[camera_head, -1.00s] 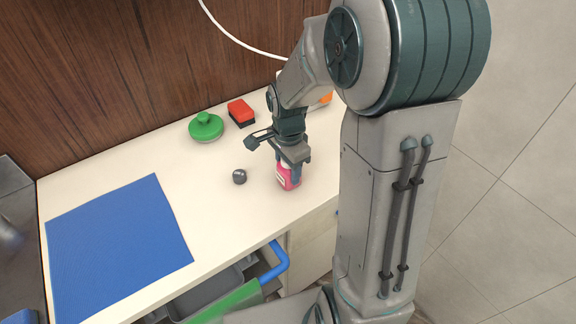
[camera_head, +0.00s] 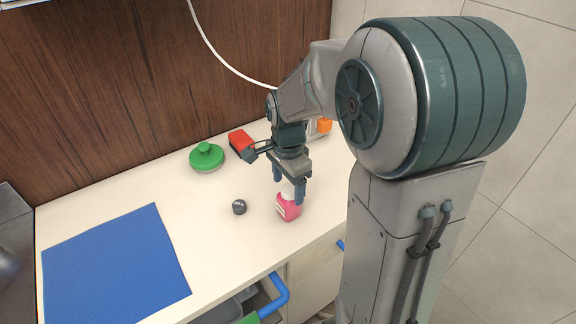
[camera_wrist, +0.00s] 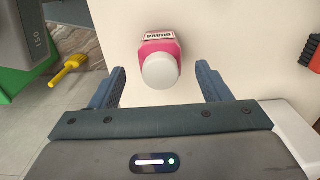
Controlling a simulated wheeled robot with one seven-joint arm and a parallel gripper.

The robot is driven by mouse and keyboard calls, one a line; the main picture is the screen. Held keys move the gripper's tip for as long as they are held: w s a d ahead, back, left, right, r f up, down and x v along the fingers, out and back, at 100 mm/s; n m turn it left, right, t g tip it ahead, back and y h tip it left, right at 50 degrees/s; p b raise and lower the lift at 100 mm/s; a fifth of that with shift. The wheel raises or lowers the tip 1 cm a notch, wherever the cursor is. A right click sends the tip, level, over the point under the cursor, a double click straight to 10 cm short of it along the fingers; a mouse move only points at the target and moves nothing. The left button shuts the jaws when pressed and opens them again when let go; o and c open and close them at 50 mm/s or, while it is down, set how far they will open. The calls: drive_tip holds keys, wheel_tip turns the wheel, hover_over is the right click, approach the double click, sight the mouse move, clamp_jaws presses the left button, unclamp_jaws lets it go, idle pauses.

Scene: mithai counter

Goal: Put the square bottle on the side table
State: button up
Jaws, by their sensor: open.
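The square bottle (camera_head: 288,209) is pink with a white cap and a pale label. It stands upright on the cream counter (camera_head: 218,240) near its front edge. In the wrist view the bottle (camera_wrist: 161,50) is seen from above, cap towards me. My gripper (camera_head: 288,190) is open and empty, pointing down just above the bottle. In the wrist view its fingers (camera_wrist: 160,76) are spread to either side, clear of the bottle. I cannot tell whether this counter is the side table; no separate table shows.
A small dark round object (camera_head: 239,207) lies left of the bottle. Behind are a green lidded dish (camera_head: 206,158) and a red and black block (camera_head: 241,143). A blue mat (camera_head: 115,265) covers the left. An open drawer with a blue handle (camera_head: 272,297) juts out in front.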

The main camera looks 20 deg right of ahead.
wheel_tip(320, 180, up, 6)
drive_tip(key=shift+r, duration=0.3)
drive_tip(key=shift+s+r+n, duration=0.2)
drive_tip(key=shift+s+n, duration=0.05)
drive_tip(key=shift+n, duration=0.05)
drive_tip(key=s+n+t, duration=0.3)
drive_tip(key=s+n, duration=1)
drive_tip(key=s, duration=0.1)
drive_tip(key=shift+f+n, duration=0.4)
drive_tip(key=shift+w, duration=0.1)
